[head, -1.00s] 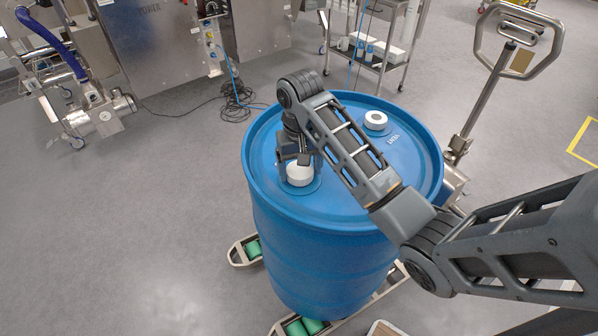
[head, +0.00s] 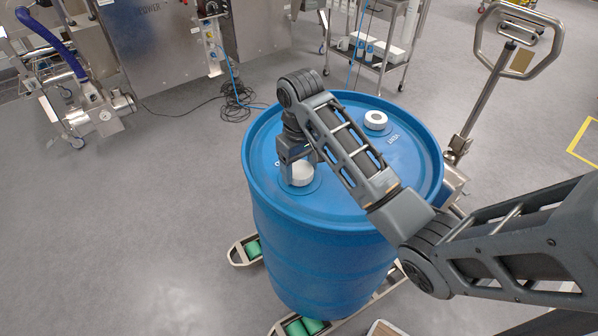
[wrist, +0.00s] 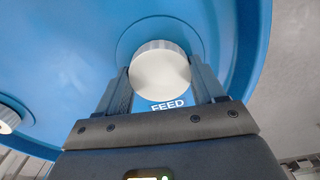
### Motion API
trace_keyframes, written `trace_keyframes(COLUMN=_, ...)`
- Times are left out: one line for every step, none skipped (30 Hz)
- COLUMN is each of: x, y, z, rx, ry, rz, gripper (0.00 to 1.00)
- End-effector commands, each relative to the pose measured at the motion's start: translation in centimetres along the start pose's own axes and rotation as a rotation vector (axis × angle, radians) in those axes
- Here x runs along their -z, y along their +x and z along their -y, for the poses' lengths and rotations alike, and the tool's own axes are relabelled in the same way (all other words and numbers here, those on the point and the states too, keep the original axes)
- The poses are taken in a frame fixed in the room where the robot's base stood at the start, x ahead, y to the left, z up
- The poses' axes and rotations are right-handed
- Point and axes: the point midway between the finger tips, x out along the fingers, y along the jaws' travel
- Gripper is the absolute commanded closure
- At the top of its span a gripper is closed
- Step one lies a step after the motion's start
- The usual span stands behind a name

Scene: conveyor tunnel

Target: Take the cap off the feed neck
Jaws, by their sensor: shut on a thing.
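The white ribbed cap (head: 302,174) sits on the near left part of the blue drum's lid (head: 345,205). In the wrist view the cap (wrist: 160,72) is above the printed word FEED on the lid. My gripper (head: 298,172) reaches down from above with its fingers on either side of the cap. In the wrist view my gripper (wrist: 160,82) is shut on the cap's sides. The neck under the cap is hidden.
A second white cap (head: 376,120), marked VENT, is on the lid's far side. The drum stands on a pallet jack (head: 303,326) with its handle (head: 515,35) at the right. A steel cart (head: 375,50) and machine (head: 165,45) stand behind. Open floor lies left.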

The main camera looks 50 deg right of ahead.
Motion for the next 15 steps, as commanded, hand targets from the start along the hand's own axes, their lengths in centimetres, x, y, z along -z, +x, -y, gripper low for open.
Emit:
trace_keyframes(x=0.03, y=-0.03, z=0.00, rx=0.000, ry=-0.037, rz=-0.001, gripper=0.74)
trace_keyframes(x=0.03, y=-0.04, z=-0.01, rx=0.000, ry=-0.055, rz=-0.001, gripper=0.74)
trace_keyframes(x=0.03, y=-0.04, z=-0.01, rx=0.000, ry=-0.074, rz=-0.001, gripper=0.74)
trace_keyframes(x=0.03, y=-0.04, z=-0.02, rx=-0.001, ry=-0.084, rz=-0.001, gripper=0.74)
trace_keyframes(x=0.03, y=-0.04, z=-0.02, rx=-0.001, ry=-0.090, rz=-0.001, gripper=0.74)
trace_keyframes(x=0.03, y=-0.04, z=-0.03, rx=-0.001, ry=-0.093, rz=-0.002, gripper=0.74)
trace_keyframes(x=0.03, y=-0.04, z=-0.03, rx=-0.001, ry=-0.094, rz=-0.001, gripper=0.74)
trace_keyframes(x=0.03, y=-0.04, z=-0.03, rx=-0.001, ry=-0.093, rz=-0.002, gripper=0.74)
trace_keyframes(x=0.03, y=-0.04, z=-0.03, rx=-0.001, ry=-0.093, rz=-0.002, gripper=0.74)
trace_keyframes(x=0.04, y=-0.04, z=-0.03, rx=-0.001, ry=-0.092, rz=-0.002, gripper=0.74)
trace_keyframes(x=0.04, y=-0.04, z=-0.03, rx=-0.001, ry=-0.092, rz=-0.002, gripper=0.74)
trace_keyframes(x=0.04, y=-0.04, z=-0.03, rx=-0.001, ry=-0.092, rz=-0.002, gripper=0.74)
trace_keyframes(x=0.04, y=-0.04, z=-0.03, rx=-0.001, ry=-0.095, rz=-0.002, gripper=0.74)
trace_keyframes(x=0.04, y=-0.04, z=-0.03, rx=-0.001, ry=-0.103, rz=-0.002, gripper=0.74)
trace_keyframes(x=0.04, y=-0.04, z=-0.02, rx=-0.001, ry=-0.124, rz=-0.002, gripper=0.74)
